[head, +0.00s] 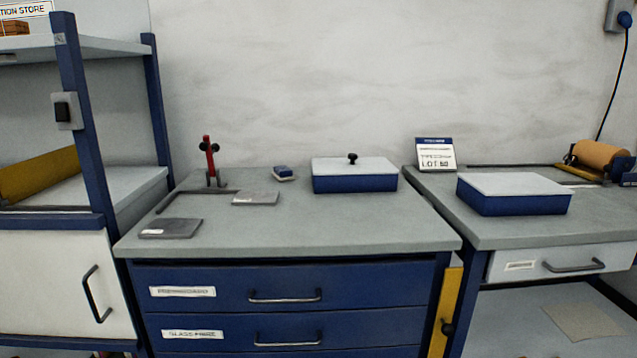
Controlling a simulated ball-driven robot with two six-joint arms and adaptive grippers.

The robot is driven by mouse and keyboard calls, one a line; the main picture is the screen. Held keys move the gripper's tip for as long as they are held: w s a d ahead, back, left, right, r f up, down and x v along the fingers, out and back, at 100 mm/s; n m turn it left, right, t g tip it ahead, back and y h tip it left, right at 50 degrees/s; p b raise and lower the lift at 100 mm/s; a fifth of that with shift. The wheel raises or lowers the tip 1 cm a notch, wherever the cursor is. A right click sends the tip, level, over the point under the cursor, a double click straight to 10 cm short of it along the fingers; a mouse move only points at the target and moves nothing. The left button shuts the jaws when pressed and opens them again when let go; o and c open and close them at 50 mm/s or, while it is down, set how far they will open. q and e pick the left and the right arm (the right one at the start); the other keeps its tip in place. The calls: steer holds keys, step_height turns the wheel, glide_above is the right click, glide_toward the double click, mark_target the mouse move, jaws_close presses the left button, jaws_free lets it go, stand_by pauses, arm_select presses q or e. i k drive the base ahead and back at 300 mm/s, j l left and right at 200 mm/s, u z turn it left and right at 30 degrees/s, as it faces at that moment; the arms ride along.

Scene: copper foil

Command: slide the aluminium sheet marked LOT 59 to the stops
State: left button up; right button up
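Two flat sheets lie on the middle bench. A dark grey sheet (180,223) is near the front left, with a small pale label too small to read. A lighter grey sheet (262,197) lies farther back, its label also unreadable. Dark straight bars (178,199), which look like the stops, form a corner on the bench at the back left. The lighter sheet is close to the right end of the back bar; I cannot tell whether they touch. A standing card (436,155) on the right bench reads LOT with a number, perhaps 59 or 50. Neither of my grippers shows.
A red-handled clamp (209,158) stands behind the bars. A small blue block (283,173) and a blue box with a knobbed light lid (354,184) are at the bench's back. Another lidded blue box (512,203) and a copper-coloured roll (598,158) are on the right bench. The middle bench's front right is clear.

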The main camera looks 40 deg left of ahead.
mark_target(159, 228)
steer(key=j+u, duration=0.1)
steer(key=u, duration=0.35)
steer(key=i+u, duration=0.15)
steer(key=u, duration=0.25)
steer(key=j+u, duration=0.1)
steer(key=u, duration=0.35)
steer(key=i+l, duration=0.05)
